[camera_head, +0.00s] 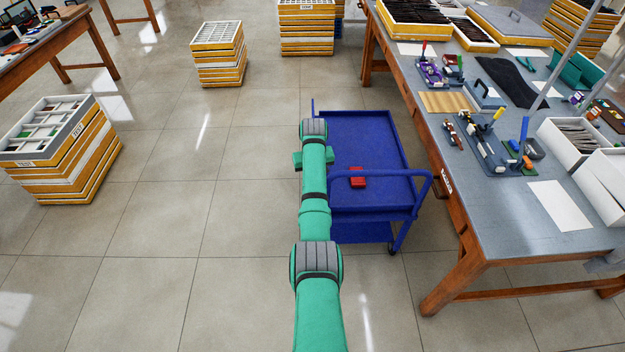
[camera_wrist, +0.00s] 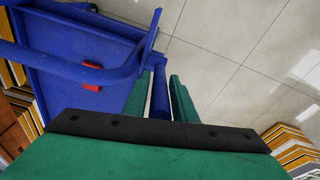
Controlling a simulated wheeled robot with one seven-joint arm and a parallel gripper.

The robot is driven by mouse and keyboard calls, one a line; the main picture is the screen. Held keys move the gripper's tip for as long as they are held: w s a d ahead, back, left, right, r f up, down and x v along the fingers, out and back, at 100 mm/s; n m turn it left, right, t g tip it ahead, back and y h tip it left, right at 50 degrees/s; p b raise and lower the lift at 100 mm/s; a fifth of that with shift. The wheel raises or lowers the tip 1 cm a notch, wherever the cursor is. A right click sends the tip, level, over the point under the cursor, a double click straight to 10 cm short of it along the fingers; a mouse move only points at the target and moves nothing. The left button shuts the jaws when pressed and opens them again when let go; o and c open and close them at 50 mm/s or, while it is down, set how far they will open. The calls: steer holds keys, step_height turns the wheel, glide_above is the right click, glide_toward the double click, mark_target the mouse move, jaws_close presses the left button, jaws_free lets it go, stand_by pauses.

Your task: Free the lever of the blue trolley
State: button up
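The blue trolley (camera_head: 377,148) stands left of the long workbench, with a raised tubular bar (camera_head: 385,174) at its near end. Its tray also shows in the wrist view (camera_wrist: 60,85). A red block-like piece (camera_head: 357,177) shows on the tray, and in the wrist view (camera_wrist: 92,75) it is partly behind the blue bar. I cannot tell which part is the lever. My gripper (camera_wrist: 160,88) has its green fingers on either side of an upright blue bar (camera_wrist: 160,98) at the trolley's edge, close against it. In the head view my arm hides the fingertips and this bar.
The workbench (camera_head: 480,220), with fixtures, trays and white boxes (camera_head: 575,137), stands close to the trolley's right. Stacks of yellow-edged trays (camera_head: 62,160) stand at the left and at the back (camera_head: 218,62). The tiled floor left of the trolley is clear.

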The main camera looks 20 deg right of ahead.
steer(key=r, duration=0.3)
steer(key=s+r, duration=0.1)
steer(key=r, duration=0.6)
steer(key=shift+s+a, duration=0.25)
steer(key=shift+a, duration=0.05)
steer(key=shift+s+d, duration=0.1)
steer(key=shift+d, duration=0.05)
steer(key=shift+r, duration=0.1)
